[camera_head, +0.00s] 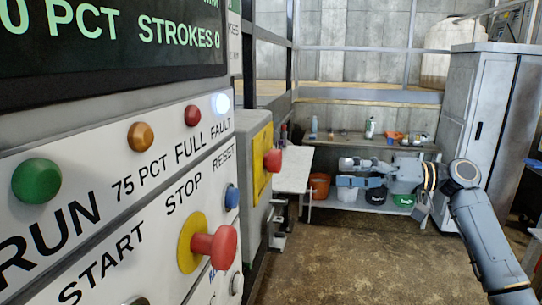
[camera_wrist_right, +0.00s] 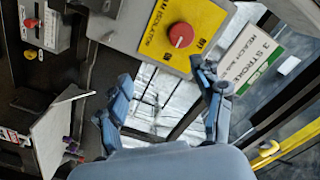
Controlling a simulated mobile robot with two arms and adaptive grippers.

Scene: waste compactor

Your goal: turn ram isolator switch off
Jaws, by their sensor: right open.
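The ram isolator switch is a red knob (camera_wrist_right: 181,35) on a yellow plate (camera_wrist_right: 160,25), fixed to a grey box (camera_wrist_right: 120,30). In the head view, the red knob (camera_head: 273,160) sticks out from the box's yellow plate (camera_head: 261,150), just beyond the control panel. The knob's exact turn position is not clear. My right gripper (camera_head: 343,173) is to the right of the knob, apart from it. In the right wrist view, the right gripper (camera_wrist_right: 163,78) is open and empty, with the knob ahead of its fingers. My left gripper is not in view.
The control panel (camera_head: 120,190) with a red stop button (camera_head: 215,246) fills the left side. A bench (camera_head: 360,142) with bottles, buckets beneath, and a grey cabinet (camera_head: 478,125) stand behind. The floor (camera_head: 370,260) in front is clear.

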